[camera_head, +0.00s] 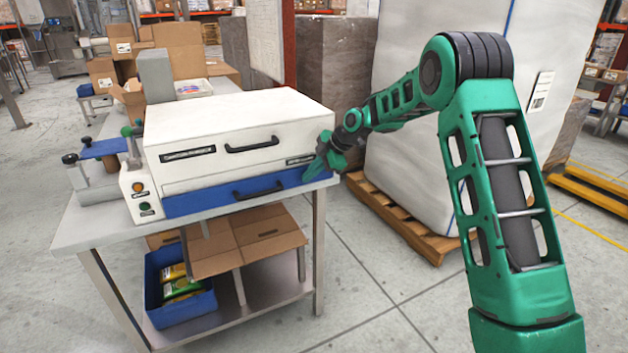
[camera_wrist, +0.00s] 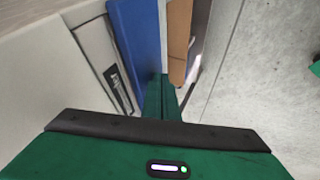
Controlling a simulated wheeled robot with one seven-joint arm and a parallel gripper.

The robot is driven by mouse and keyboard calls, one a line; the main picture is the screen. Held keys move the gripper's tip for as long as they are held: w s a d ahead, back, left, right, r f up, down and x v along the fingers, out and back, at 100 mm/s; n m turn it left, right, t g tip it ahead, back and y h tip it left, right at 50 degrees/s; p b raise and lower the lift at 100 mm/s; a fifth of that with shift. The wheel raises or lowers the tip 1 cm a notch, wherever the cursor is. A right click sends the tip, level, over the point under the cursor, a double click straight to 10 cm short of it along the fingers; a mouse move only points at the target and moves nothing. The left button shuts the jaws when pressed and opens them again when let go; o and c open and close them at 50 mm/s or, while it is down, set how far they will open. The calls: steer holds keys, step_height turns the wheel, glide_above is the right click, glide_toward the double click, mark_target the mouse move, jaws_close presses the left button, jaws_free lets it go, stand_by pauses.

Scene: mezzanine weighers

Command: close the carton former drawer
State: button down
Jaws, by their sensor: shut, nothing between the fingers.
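The carton former (camera_head: 240,135) is a white box-shaped machine on a grey table. Its blue drawer (camera_head: 215,198) is the low front strip with a black handle (camera_head: 258,187), and it looks nearly flush with the white body above. My gripper (camera_head: 312,176) is at the right end of the blue drawer front. It is shut and empty. In the wrist view the closed green fingers (camera_wrist: 163,82) point at the lower end of the blue drawer front (camera_wrist: 137,45). I cannot tell whether they touch it.
The grey table (camera_head: 100,232) has a lower shelf with flat brown cartons (camera_head: 250,235) and a blue bin (camera_head: 180,300) of yellow and green packs. A wrapped pallet load (camera_head: 420,150) stands behind my arm.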

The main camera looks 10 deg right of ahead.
steer(key=shift+w+r, duration=0.15)
steer(key=shift+w, duration=0.25)
steer(key=shift+w+d, duration=0.1)
